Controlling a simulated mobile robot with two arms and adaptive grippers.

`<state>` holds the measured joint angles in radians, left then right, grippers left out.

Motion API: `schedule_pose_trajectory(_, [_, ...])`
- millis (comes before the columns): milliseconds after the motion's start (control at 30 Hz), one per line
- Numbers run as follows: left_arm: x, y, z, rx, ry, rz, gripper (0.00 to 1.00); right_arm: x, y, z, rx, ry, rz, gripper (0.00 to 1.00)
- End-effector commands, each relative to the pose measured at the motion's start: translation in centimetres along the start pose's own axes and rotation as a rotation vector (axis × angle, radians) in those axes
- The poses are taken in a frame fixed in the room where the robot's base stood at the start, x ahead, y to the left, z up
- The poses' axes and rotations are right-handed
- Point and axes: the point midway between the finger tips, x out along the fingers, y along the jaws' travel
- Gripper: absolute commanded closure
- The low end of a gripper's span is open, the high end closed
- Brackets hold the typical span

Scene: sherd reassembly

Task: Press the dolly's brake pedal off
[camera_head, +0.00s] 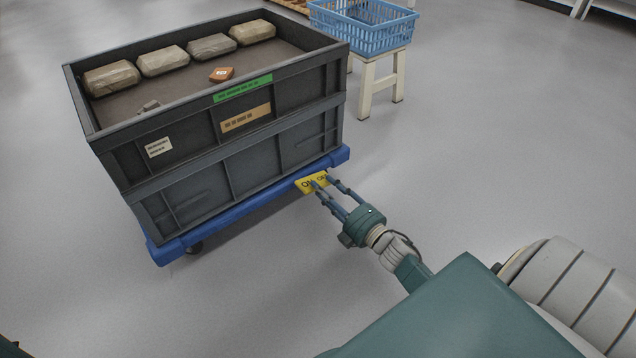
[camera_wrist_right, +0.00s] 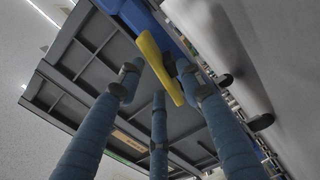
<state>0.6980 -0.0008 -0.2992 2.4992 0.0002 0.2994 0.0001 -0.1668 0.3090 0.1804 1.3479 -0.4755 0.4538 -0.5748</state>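The dolly (camera_head: 240,205) is a blue platform under a dark grey crate. Its yellow brake pedal (camera_head: 304,184) sticks out from the near edge toward the right end and bears dark lettering, partly hidden by my fingers. My right gripper (camera_head: 325,182) reaches in from the lower right, its blue-grey fingers apart and at the pedal. In the right wrist view the yellow pedal (camera_wrist_right: 158,66) shows between and beyond the spread fingertips (camera_wrist_right: 158,82). I cannot tell whether a finger touches it. My left gripper is not in view.
The crate (camera_head: 225,135) holds several wrapped bundles (camera_head: 112,77), an orange-brown piece (camera_head: 221,74) and a small grey piece (camera_head: 149,106). A blue basket (camera_head: 362,27) sits on a cream stool (camera_head: 378,83) behind on the right. The floor around the dolly's near side is clear.

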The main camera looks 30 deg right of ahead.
Motion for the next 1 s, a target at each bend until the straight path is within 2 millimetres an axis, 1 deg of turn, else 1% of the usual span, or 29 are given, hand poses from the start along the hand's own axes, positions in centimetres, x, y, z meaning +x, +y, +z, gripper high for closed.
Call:
schedule_pose_trajectory(33, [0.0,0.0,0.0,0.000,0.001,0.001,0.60,-1.4,-0.2,0.0,0.000,-0.002,-0.004,0.64])
schedule_pose_trajectory(200, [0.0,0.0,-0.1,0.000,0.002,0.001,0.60,-4.9,-0.1,0.0,0.002,-0.001,-0.002,0.64])
schedule_pose_trajectory(300, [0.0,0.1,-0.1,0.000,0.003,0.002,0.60,-6.5,-0.1,0.0,0.002,-0.002,-0.001,0.64])
schedule_pose_trajectory(400, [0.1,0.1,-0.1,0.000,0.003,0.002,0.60,-7.5,-0.1,0.0,0.002,-0.001,0.000,0.64])
schedule_pose_trajectory(567, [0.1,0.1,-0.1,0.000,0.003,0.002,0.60,-8.1,0.0,0.0,0.001,-0.001,0.000,0.64])
schedule_pose_trajectory(1000, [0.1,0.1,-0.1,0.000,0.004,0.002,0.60,-8.1,0.0,0.0,0.001,-0.001,0.000,0.64])
